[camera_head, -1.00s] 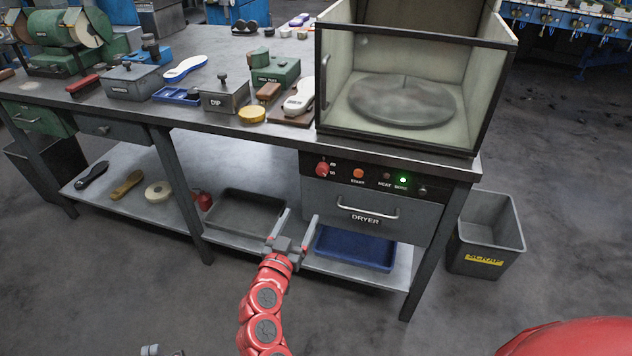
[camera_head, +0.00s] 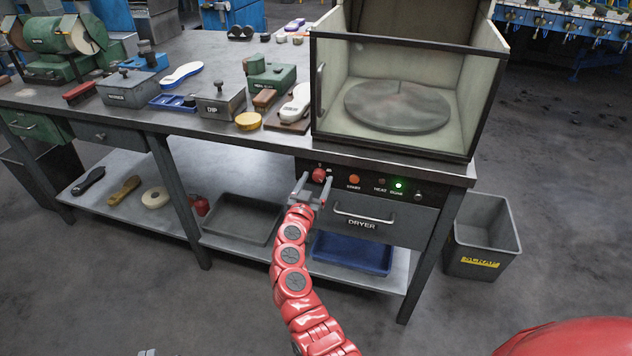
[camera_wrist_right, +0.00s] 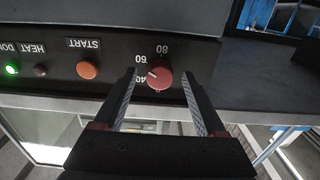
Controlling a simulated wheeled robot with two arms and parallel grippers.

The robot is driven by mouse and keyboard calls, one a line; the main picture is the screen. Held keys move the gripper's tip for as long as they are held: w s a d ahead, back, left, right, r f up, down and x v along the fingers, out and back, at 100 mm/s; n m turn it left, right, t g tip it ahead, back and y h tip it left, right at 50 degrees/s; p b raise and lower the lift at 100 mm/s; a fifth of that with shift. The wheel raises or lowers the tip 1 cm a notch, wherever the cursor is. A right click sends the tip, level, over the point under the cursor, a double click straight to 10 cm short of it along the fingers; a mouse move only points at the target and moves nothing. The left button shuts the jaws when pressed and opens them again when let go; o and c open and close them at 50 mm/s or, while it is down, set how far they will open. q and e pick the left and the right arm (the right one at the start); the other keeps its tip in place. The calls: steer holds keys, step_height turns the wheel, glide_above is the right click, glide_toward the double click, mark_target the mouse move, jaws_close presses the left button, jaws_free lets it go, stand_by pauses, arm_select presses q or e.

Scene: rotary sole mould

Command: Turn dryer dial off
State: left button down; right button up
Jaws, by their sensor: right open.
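The red dryer dial (camera_head: 319,174) is on the dark control panel (camera_head: 369,185) under the glass-fronted dryer box. In the right wrist view the dial (camera_wrist_right: 160,77) has a white pointer mark between the 40 and 60 labels. My right gripper (camera_head: 314,184) is open in front of the panel. In the right wrist view its two fingers (camera_wrist_right: 158,95) stand on either side of the dial, with gaps between them and it. I cannot tell whether the fingertips reach the dial's depth. My left gripper is not clearly in view.
The orange START button (camera_head: 354,180) and lit green lamp (camera_head: 398,185) are right of the dial. Below are the DRYER drawer handle (camera_head: 364,218) and a shelf with a blue tray (camera_head: 352,254). A grey bin (camera_head: 483,238) stands at the right.

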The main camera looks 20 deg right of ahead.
jaws_close()
stand_by(0.4)
